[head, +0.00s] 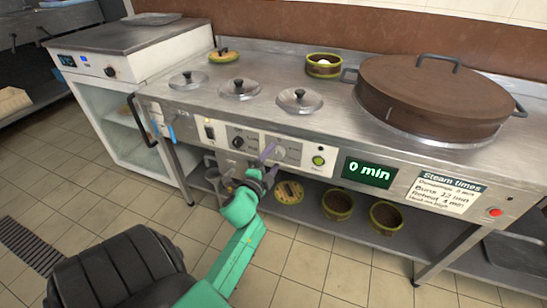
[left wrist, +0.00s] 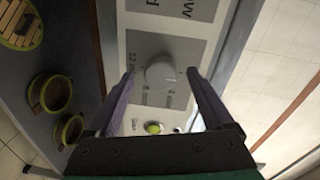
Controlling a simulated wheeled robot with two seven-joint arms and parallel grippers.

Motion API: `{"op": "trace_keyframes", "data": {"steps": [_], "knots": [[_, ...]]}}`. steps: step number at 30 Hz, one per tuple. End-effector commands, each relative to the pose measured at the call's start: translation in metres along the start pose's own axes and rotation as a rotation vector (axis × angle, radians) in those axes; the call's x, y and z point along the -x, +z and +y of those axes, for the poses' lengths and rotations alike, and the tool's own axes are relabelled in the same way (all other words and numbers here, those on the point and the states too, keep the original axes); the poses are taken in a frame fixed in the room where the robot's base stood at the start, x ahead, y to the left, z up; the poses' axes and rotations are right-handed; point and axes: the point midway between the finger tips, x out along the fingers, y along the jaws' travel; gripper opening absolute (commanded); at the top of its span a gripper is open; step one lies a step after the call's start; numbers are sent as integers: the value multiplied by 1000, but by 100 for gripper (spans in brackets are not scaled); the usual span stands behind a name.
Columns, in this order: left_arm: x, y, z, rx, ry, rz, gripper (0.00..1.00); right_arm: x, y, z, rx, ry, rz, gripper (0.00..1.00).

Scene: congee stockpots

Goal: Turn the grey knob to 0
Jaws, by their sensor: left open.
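The grey knob (head: 280,152) sits on a light panel on the front of the steel counter. It also shows in the left wrist view (left wrist: 161,73) as a round grey cap with printed marks around it, partly too small to read. My left gripper (head: 269,160) is at this panel, open. In the left wrist view its two purple fingers (left wrist: 160,78) stand on either side of the knob, with gaps visible on both sides. I cannot tell which mark the knob points to. My right gripper is not in view.
A black knob (head: 238,142) is left of the grey one; a green button (head: 318,160) is right. A display (head: 368,172) reads "0 min". A red button (head: 495,212) is far right. Steamer baskets (head: 337,205) stand on the shelf below. A large lidded pot (head: 432,95) stands on top.

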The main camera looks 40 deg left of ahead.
Motion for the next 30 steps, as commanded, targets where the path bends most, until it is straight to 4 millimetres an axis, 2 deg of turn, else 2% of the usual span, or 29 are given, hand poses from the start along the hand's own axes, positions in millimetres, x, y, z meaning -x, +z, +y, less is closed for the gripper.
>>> {"op": "trace_keyframes", "data": {"steps": [6, 9, 26, 29, 30], "knots": [[48, 1, 0, 3, 4, -3, 85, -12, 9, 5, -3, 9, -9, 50], [60, 1, 0, 1, 2, -3, 85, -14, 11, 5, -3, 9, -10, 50], [63, 1, 1, 2, 2, -2, 85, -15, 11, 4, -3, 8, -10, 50], [61, 2, 19, 73, 54, -25, 85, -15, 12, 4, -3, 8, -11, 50], [60, 4, 38, 138, 106, -50, 85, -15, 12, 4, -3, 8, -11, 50]]}}
